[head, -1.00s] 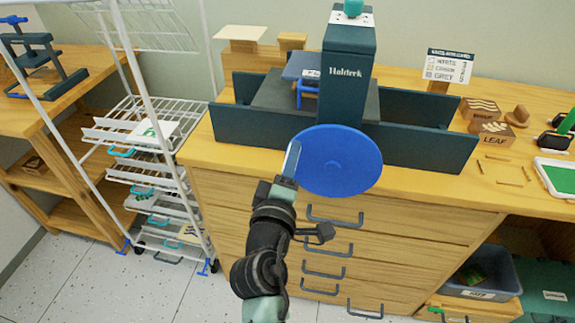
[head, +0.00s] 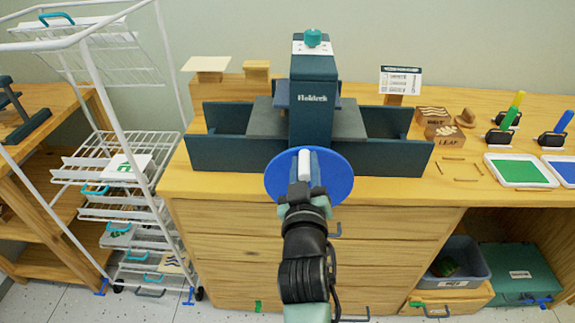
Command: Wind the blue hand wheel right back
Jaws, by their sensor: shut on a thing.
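The blue hand wheel (head: 339,178) is a round disc on the front of the dark teal press (head: 311,120), marked "Haldeck". My gripper (head: 304,168) is in front of the wheel and hides its middle. Its fingers point up and away from me. They are shut on a pale, upright-looking piece that seems to be the wheel's grip; the exact contact is hard to see. The press has a grey bed (head: 265,122) passing behind its column and a teal knob (head: 313,37) on top. The wheel's hub is hidden.
The press stands on a wooden cabinet (head: 240,218) with drawers. A white wire rack (head: 160,150) is close on the left. Stamp blocks (head: 445,133), a green pad (head: 519,171) and a blue pad (head: 566,170) lie right. A grey bin (head: 455,265) is below right.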

